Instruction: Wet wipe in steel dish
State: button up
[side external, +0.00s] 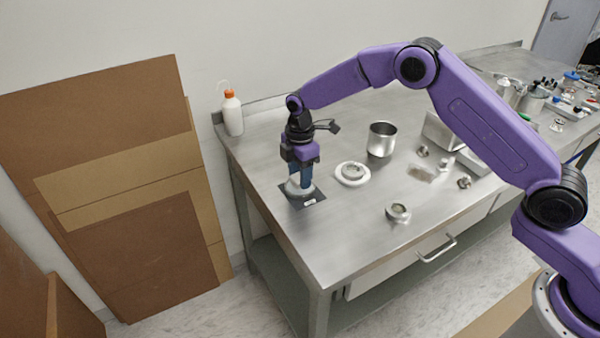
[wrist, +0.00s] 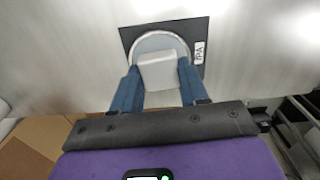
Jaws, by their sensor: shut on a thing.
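My gripper (side external: 299,184) is low over a dark square mat (side external: 312,202) at the table's left end. In the wrist view its two blue fingers are shut on a pale, block-like wipe (wrist: 158,72). I cannot tell whether the wipe touches the disc. To the right, a round steel piece sits on a white ring (side external: 352,174). A small steel dish-like piece (side external: 398,212) lies nearer the front edge; which is the task's steel dish is unclear.
A tall steel pot (side external: 381,139) stands behind the white ring. A white bottle with an orange cap (side external: 232,113) is at the back left corner. Small metal parts and a steel tray (side external: 441,132) are further right. The metal table (side external: 340,235) is bare in front.

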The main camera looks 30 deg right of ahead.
jog(key=shift+f, duration=0.6)
dwell(1.1)
jog(key=shift+r, duration=3.55)
